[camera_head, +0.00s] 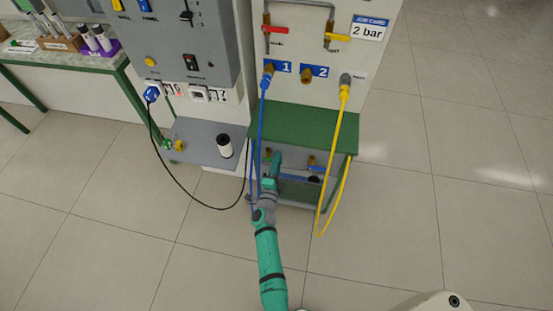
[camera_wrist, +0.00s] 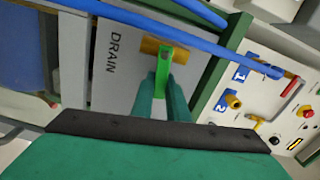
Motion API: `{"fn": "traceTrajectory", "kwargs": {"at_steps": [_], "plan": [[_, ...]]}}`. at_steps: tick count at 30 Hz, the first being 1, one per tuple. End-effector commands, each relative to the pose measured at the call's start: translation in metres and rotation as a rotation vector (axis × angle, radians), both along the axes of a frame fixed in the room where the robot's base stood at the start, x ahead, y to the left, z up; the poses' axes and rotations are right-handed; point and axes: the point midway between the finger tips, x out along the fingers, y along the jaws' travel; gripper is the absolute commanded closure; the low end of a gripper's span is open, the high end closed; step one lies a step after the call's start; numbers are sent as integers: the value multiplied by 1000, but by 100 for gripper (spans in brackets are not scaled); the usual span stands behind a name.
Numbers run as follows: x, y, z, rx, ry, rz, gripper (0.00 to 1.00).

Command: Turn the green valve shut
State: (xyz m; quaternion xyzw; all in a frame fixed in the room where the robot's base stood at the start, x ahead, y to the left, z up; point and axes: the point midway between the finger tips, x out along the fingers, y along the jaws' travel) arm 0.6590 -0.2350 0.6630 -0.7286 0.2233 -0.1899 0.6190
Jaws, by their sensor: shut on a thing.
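The green valve is a green lever (camera_wrist: 162,72) on a brass body (camera_wrist: 165,49) in the wrist view, mounted on a grey panel (camera_wrist: 113,80) marked DRAIN. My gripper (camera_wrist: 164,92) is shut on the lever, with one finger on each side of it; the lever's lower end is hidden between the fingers. In the head view my gripper (camera_head: 277,161) is low under the green shelf, at the left part of the lower panel. The lever cannot be made out there.
A blue hose (camera_head: 260,125) hangs close to my gripper and also crosses above the valve in the wrist view (camera_wrist: 200,38). A yellow hose (camera_head: 337,150) loops down at the right. The green shelf (camera_head: 305,127) is just above my gripper. The floor at right is clear.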

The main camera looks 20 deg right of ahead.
Motion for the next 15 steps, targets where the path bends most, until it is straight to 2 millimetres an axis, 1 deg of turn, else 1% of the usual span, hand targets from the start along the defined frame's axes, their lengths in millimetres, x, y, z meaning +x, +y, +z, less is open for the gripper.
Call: {"fn": "traceTrajectory", "kwargs": {"at_steps": [6, 15], "plan": [[-2, -1, -5, 91, -62, -4, 100], [-2, -1, -9, 144, -97, -3, 100]]}}
